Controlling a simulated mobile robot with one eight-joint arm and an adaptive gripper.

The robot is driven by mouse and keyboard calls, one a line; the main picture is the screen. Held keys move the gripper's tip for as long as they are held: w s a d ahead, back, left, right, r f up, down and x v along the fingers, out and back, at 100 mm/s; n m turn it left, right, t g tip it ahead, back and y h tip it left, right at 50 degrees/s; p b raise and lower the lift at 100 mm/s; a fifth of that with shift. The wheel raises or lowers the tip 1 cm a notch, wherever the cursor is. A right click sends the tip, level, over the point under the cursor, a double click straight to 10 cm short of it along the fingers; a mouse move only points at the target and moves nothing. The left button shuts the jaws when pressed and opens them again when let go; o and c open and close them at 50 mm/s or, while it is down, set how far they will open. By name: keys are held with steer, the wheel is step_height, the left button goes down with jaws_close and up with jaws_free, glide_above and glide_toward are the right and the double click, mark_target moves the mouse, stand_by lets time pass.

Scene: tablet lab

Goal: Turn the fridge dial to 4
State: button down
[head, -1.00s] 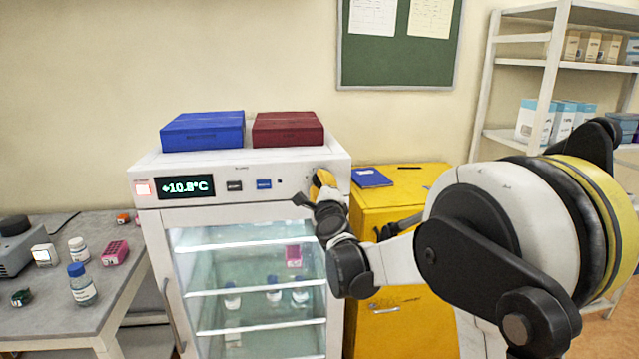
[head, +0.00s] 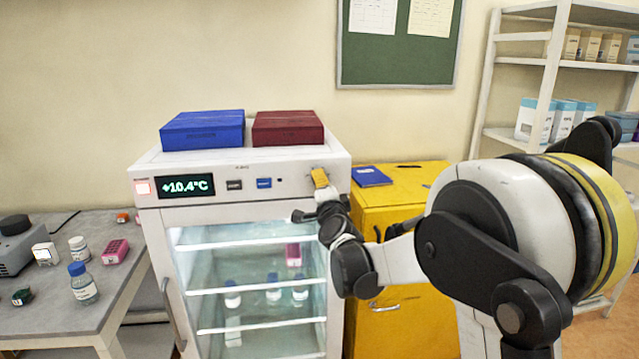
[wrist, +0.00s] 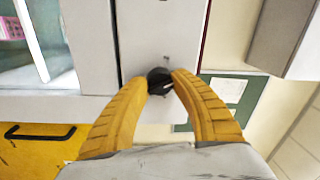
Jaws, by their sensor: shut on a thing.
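The white fridge (head: 152,170) has a control panel along its top front, with a display (head: 186,187) reading +10.4°C. The black dial (wrist: 160,80) shows in the wrist view with a light pointer mark on its face. My gripper (wrist: 161,82) has its two yellow fingers shut on the dial, one on each side. In the head view my gripper (head: 320,178) is at the right end of the panel and hides the dial. The dial's numbers are too small to read.
A blue box (head: 203,130) and a dark red box (head: 288,129) lie on top of the fridge. A yellow cabinet (head: 400,190) stands close on the right. A grey bench (head: 40,300) with bottles stands on the left.

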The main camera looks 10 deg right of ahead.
stand_by(0.3)
steer(key=c, duration=1)
jaws_free()
steer(key=s, duration=1.2)
steer(key=shift+a+f, duration=0.25)
steer(key=shift+f, duration=0.15)
steer(key=s+a+f+n+g+y, duration=0.1)
steer(key=s+a+n+g+y, duration=0.15)
steer(key=s+n, duration=0.35)
steer(key=s+a+f+n+g+y, duration=0.2)
steer(key=s+n+g, duration=0.15)
steer(key=s, duration=0.35)
steer(key=s+d+f+n+g+h, duration=0.1)
steer(key=s+d+f+n+g, duration=0.1)
steer(key=s, duration=0.4)
steer(key=s+d+f+n+g+h, duration=0.1)
steer(key=s+d+f+n+g, duration=0.1)
steer(key=s+f, duration=0.3)
steer(key=s+d+f+n+g+h, duration=0.1)
steer(key=s+d+f+n+h, duration=0.1)
steer(key=s, duration=0.6)
steer(key=shift+s+f+g+b, duration=0.4)
steer(key=shift+f, duration=0.3)
